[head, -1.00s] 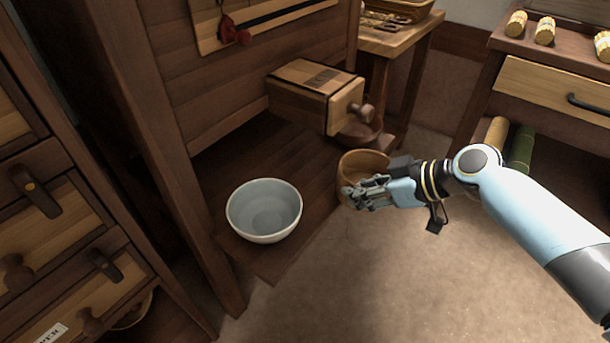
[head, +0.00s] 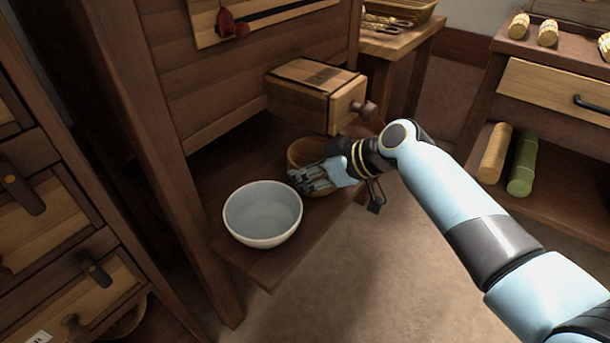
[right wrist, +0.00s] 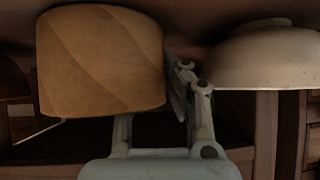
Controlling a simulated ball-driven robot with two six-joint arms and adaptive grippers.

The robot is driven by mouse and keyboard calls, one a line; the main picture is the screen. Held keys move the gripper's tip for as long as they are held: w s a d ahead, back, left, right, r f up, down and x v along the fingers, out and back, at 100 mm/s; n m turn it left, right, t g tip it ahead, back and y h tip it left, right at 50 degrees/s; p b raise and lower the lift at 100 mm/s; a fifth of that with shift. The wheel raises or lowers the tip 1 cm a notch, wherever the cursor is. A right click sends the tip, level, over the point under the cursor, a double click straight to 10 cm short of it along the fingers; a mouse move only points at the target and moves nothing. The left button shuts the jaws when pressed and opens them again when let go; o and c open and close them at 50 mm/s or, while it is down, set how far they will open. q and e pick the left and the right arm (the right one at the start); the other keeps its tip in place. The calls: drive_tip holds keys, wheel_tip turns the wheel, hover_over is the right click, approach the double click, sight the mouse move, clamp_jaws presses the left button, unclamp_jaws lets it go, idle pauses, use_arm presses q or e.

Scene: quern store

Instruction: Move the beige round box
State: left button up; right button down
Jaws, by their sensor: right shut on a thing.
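The beige round box (head: 303,150) is in the head view, over the low wooden shelf, behind and to the right of the pale bowl. My right gripper (head: 306,182) is shut on it from the front and hides its lower front. In the right wrist view the box (right wrist: 100,60) fills the upper left as a smooth tan drum, with one finger partly hidden behind it and the other beside it. I cannot tell whether its base touches the shelf. My left gripper is not in view.
The pale bowl (head: 262,213) stands close by at the shelf's front; it also shows in the right wrist view (right wrist: 265,58). A wooden drawer box (head: 318,92) with a knob juts out above the shelf (head: 268,264). Open floor (head: 350,290) lies to the right.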

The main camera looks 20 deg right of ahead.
drive_tip(key=c, duration=1.4)
unclamp_jaws()
drive_tip(key=shift+c, duration=0.2)
